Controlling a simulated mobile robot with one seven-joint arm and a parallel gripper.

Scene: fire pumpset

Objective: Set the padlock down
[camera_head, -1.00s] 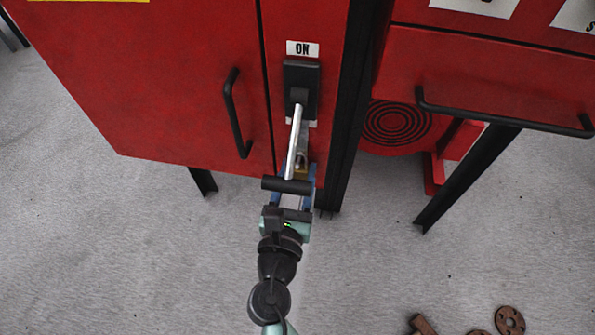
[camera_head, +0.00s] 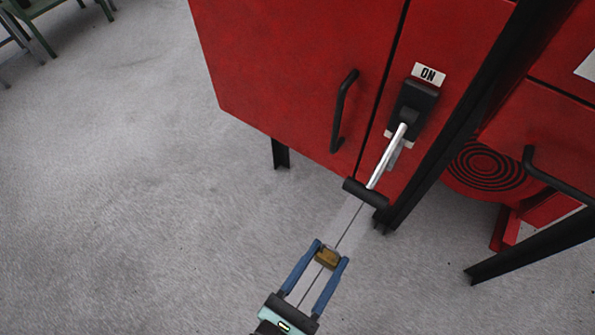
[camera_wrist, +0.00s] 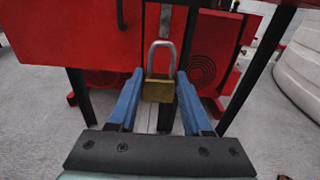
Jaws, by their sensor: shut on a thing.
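The padlock has a brass body (camera_head: 327,258) and sits between the blue fingertips of my gripper (camera_head: 328,255), which is shut on it. In the wrist view the padlock (camera_wrist: 158,90) is upright, with its silver shackle on top, and the gripper's fingers (camera_wrist: 158,95) press its two sides. The padlock is held in the air, apart from the cabinet and the lever. The floor (camera_head: 150,230) shows below it in the head view.
A red cabinet (camera_head: 290,70) stands ahead, with a black door handle (camera_head: 343,110). A silver lever (camera_head: 387,155) with a black grip juts from the switch under the ON label (camera_head: 428,73). Black legs (camera_head: 281,153) hold the cabinet up. Green furniture (camera_head: 60,12) stands far left. Open floor lies left.

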